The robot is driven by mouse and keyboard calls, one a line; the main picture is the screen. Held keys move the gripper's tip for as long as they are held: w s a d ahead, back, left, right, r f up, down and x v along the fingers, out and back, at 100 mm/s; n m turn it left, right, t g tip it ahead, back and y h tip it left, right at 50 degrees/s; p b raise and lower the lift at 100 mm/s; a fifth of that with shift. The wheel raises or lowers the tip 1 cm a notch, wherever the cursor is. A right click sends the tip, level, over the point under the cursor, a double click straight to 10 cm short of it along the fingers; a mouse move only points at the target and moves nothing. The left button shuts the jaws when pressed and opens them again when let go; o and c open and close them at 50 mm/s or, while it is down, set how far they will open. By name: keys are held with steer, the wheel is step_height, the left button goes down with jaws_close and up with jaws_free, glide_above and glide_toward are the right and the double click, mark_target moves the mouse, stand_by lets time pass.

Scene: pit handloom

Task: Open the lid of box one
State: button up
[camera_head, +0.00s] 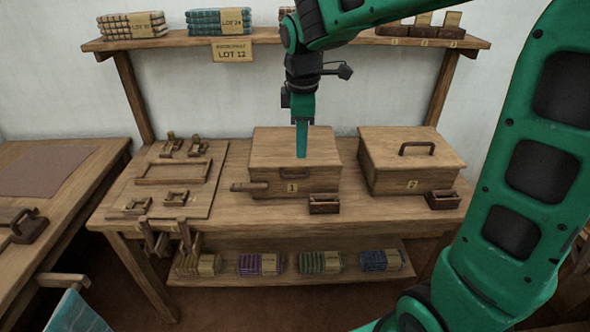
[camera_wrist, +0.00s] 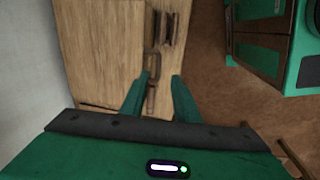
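Box one (camera_head: 262,150) is a wooden box with a flat lid and a label "1" on its front. It stands at the middle of the bench, and its lid looks shut. A small handle (camera_head: 293,176) sits at the lid's front edge. My gripper (camera_head: 301,154) points down over the lid, just behind the handle in the picture. In the wrist view my gripper (camera_wrist: 160,77) is open, with its two green fingers apart and nothing held. The lid (camera_wrist: 105,45) fills the left of that view. Contact between fingers and box cannot be told.
Box two (camera_head: 385,165), with a top handle, stands to the right. Small dark trays (camera_head: 324,204) sit before the boxes. A wooden peg (camera_head: 249,187) lies at box one's front left. A board with wooden parts (camera_head: 172,172) lies left. A shelf (camera_head: 290,40) runs above the bench.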

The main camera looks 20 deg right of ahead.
mark_target(295, 177)
steer(key=shift+n, duration=0.4)
steer(key=w+f, duration=0.1)
steer(key=f, duration=0.6)
steer(key=w+f, duration=0.1)
steer(key=f, duration=0.2)
steer(key=shift+w+a+f, duration=0.35)
steer(key=shift+c, duration=0.6)
